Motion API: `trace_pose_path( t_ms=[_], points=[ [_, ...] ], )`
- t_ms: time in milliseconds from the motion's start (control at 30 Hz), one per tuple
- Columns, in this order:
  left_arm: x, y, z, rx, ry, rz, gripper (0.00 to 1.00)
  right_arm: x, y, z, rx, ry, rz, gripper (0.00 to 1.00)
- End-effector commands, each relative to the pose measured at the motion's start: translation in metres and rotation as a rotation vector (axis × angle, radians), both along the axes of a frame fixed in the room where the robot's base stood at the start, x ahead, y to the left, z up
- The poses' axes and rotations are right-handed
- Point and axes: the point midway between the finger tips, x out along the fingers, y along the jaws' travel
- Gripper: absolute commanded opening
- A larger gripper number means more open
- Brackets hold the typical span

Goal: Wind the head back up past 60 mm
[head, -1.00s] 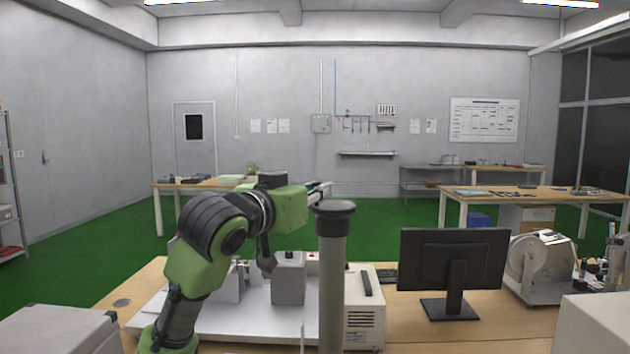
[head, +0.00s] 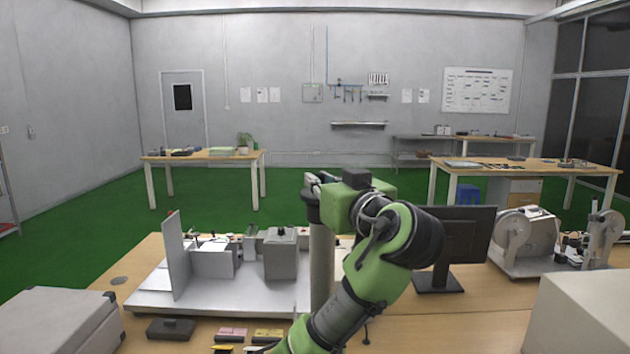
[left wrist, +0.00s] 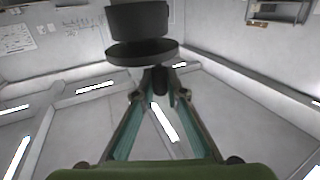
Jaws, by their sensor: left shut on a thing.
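A grey upright post (head: 322,265) with a dark round wheel (head: 313,196) on top stands at the near side of the bench, in the middle of the head view. My left gripper (head: 311,181) is at the top of the wheel, its arm reaching up from the lower right and across the post. In the left wrist view, which is upside down, the wheel (left wrist: 141,52) shows as a dark disc with a thicker hub. The fingers (left wrist: 160,82) close on a small dark handle beside the disc. The handle is mostly hidden in the head view. No height scale is readable. My right gripper is not in view.
A white base plate (head: 215,298) with a grey block (head: 281,255) is left of the post. A black monitor (head: 468,235) is close behind my arm on the right. Pale boxes (head: 60,318) stand at the near left and near right (head: 590,310).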

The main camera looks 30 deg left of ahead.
Motion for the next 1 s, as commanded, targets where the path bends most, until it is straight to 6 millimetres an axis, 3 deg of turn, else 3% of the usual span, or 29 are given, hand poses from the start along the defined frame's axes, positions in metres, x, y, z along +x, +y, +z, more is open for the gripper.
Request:
trace_pose_path(
  t_ms=[500, 1000],
  points=[
    [0.008, -0.012, -0.001, -0.002, 0.006, 0.412, 0.0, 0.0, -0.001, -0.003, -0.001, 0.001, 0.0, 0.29],
    [0.013, -0.015, -0.002, -0.004, 0.005, 0.61, 0.0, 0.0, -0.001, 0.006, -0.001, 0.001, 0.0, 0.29]
  ],
)
